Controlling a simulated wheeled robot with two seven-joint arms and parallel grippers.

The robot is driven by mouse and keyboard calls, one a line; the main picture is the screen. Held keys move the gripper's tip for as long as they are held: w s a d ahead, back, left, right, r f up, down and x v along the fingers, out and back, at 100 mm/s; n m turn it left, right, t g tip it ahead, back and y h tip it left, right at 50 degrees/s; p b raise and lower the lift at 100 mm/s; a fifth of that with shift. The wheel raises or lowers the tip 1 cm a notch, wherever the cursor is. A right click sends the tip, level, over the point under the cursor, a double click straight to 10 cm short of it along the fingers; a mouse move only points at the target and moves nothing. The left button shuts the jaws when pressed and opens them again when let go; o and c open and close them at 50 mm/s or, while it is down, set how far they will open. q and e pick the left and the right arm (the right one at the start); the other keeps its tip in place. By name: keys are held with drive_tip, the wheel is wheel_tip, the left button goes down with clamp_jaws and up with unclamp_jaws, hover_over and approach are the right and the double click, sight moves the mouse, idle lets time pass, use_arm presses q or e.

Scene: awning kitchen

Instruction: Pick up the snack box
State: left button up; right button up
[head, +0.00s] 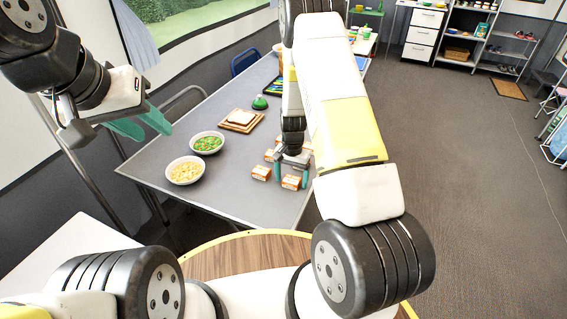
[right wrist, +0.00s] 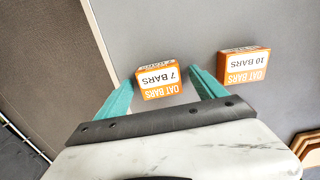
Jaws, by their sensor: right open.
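Small orange and white oat bar boxes stand on the grey table. One marked "7 BARS" (right wrist: 159,82) is between my right fingertips in the right wrist view; it appears to be the front box (head: 291,182) in the head view. A box marked "10 BARS" (right wrist: 243,66) stands to its right in the right wrist view and to its left (head: 261,172) in the head view. My right gripper (head: 291,178) is open with teal fingers on either side of the "7 BARS" box; contact cannot be told. My left gripper (head: 157,136) is raised off the table's left side, open and empty.
More boxes (head: 268,155) stand behind, partly hidden by my right arm. The table (head: 228,190) also holds a bowl of yellow food (head: 185,170), a bowl of green food (head: 207,143), and bread on a wooden board (head: 232,126). Its right edge is close to the boxes.

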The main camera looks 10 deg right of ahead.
drive_tip(key=c, duration=1.5)
drive_tip(key=shift+r, duration=0.1)
